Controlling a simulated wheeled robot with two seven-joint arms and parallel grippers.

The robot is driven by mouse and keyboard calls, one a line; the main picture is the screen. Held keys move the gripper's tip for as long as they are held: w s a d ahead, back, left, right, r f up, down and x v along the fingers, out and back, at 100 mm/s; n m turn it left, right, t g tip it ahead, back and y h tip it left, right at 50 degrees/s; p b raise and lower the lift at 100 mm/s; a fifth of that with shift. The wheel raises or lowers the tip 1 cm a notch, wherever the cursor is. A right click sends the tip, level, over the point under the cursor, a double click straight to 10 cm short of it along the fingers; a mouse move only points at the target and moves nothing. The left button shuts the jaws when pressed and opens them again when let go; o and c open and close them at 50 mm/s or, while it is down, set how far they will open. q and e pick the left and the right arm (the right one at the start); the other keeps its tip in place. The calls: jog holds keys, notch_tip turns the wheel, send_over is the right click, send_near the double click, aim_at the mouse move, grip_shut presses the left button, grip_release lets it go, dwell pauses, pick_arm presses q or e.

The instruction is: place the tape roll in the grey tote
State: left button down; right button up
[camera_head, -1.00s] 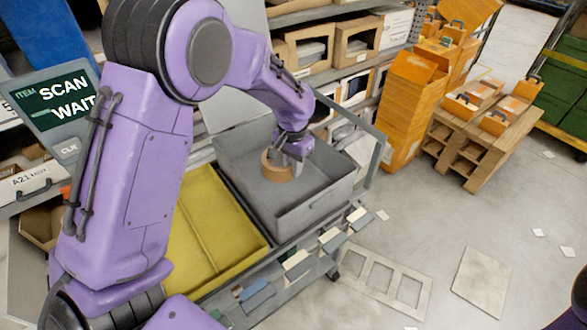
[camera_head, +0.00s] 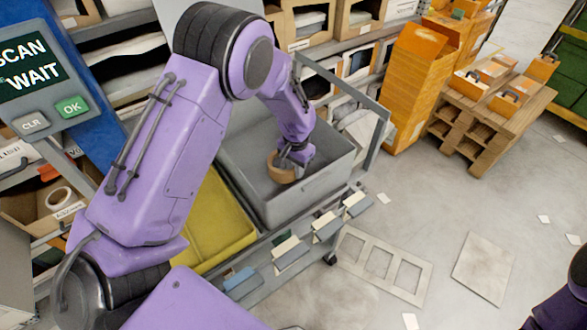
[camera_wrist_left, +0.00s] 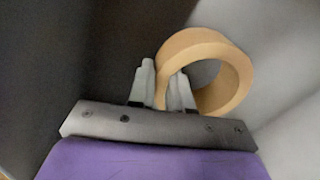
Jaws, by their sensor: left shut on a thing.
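The tan tape roll (camera_head: 280,170) is inside the grey tote (camera_head: 312,192) on the cart, in the head view. My left gripper (camera_head: 293,158) reaches down into the tote and is shut on the roll. In the left wrist view, the roll (camera_wrist_left: 238,75) is a ring, and its wall lies between the two pale fingertips of my left gripper (camera_wrist_left: 164,82). Grey tote walls surround it there. I cannot tell whether the roll touches the tote floor. My right gripper is out of view; only a dark part of my right arm shows at the lower right.
A yellow tote (camera_head: 222,232) sits beside the grey one, partly behind my left arm. Another, paler tape roll (camera_head: 60,198) lies in a shelf bin at the left. A wooden pallet (camera_head: 478,138) with orange boxes stands at the upper right.

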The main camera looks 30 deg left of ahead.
pick_arm(q)
jog(key=shift+f, duration=0.8)
jog(key=shift+f, duration=0.1)
jog(key=c, duration=1.1)
grip_release()
jog(key=shift+o, duration=0.2)
notch_tip(320, 180, up, 12)
jog(key=b, duration=0.1)
jog(key=o, duration=1.1)
jog(key=shift+c, duration=0.2)
notch_tip(320, 180, up, 11)
jog(key=shift+f, duration=0.1)
